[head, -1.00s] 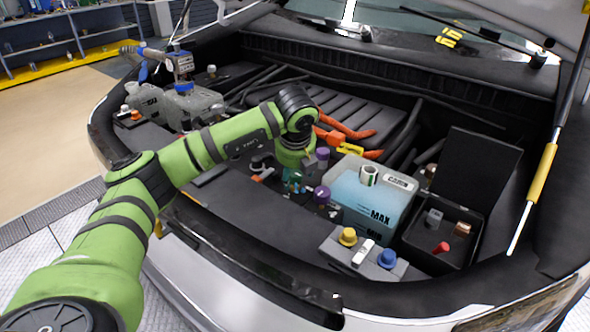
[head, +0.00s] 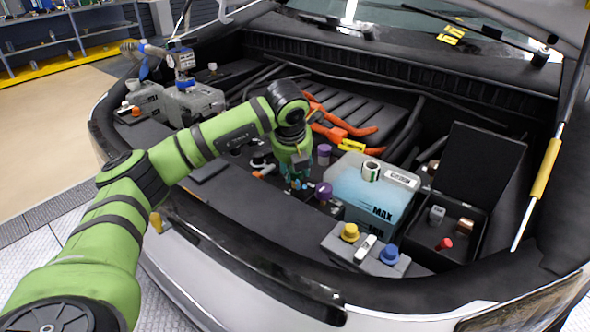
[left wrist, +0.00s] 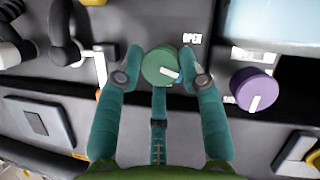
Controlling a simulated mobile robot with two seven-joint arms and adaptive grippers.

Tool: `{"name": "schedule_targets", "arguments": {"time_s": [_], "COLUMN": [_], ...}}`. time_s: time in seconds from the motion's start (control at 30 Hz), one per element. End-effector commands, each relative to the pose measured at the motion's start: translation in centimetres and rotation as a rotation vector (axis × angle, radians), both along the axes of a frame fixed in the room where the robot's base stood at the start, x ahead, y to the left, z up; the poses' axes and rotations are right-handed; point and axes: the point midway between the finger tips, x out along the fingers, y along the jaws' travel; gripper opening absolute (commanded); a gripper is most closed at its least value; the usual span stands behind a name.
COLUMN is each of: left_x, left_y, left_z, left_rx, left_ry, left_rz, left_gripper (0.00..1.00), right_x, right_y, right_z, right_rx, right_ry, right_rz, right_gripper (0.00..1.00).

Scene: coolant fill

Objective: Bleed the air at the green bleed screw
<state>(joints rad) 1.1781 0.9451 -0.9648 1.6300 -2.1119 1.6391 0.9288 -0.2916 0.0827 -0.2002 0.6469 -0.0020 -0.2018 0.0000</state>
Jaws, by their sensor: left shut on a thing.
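The green bleed screw (left wrist: 161,65) is a round knob in the left wrist view, with a white pointer mark aimed to the lower right. A white OPEN label (left wrist: 192,38) stands above and to its right. My left gripper (left wrist: 162,78) has its teal fingers on both sides of the screw, shut on it. In the head view my left gripper (head: 294,181) reaches down to the engine bay's front panel and mostly hides the screw. My right gripper is not in view.
A purple knob (left wrist: 254,89) sits close right of the screw. The blue coolant tank (head: 370,205) stands to the right, with a green-and-white cap (head: 371,171). A yellow knob (head: 350,232), a blue knob (head: 389,254) and an open black box (head: 478,229) are nearby. Orange cables (head: 340,130) run behind.

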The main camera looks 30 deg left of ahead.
Motion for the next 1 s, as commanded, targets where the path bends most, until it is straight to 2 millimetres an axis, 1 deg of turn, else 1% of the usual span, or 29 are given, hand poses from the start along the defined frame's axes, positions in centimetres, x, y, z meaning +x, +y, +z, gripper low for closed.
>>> {"name": "schedule_targets", "arguments": {"time_s": [0.03,0.2,0.3,0.4,0.57,0.67,0.77,1.0], "left_x": [0.4,0.4,0.4,0.4,0.4,0.4,0.4,0.5], "left_y": [0.2,0.3,0.3,0.4,0.4,0.5,0.5,0.5], "left_z": [0.4,0.6,0.6,0.7,0.8,0.8,0.9,1.0], "left_rx": [-0.001,0.0,0.0,0.0,0.0,0.0,-0.001,-0.001], "left_ry": [-0.025,-0.025,-0.025,-0.023,-0.024,-0.024,-0.022,-0.024], "left_rz": [-0.036,-0.194,-0.29,-0.383,-0.535,-0.63,-0.726,-0.946], "left_gripper": [0.06,0.06,0.06,0.06,0.06,0.06,0.06,0.06], "right_x": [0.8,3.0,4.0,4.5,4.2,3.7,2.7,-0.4], "right_y": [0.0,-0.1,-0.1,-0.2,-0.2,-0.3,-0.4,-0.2], "right_z": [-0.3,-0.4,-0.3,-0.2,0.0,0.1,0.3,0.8], "right_rx": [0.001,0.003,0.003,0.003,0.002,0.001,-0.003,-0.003], "right_ry": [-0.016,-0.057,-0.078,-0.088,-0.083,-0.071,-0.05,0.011], "right_rz": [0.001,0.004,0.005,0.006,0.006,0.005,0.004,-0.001], "right_gripper": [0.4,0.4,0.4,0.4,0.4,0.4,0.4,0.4]}}
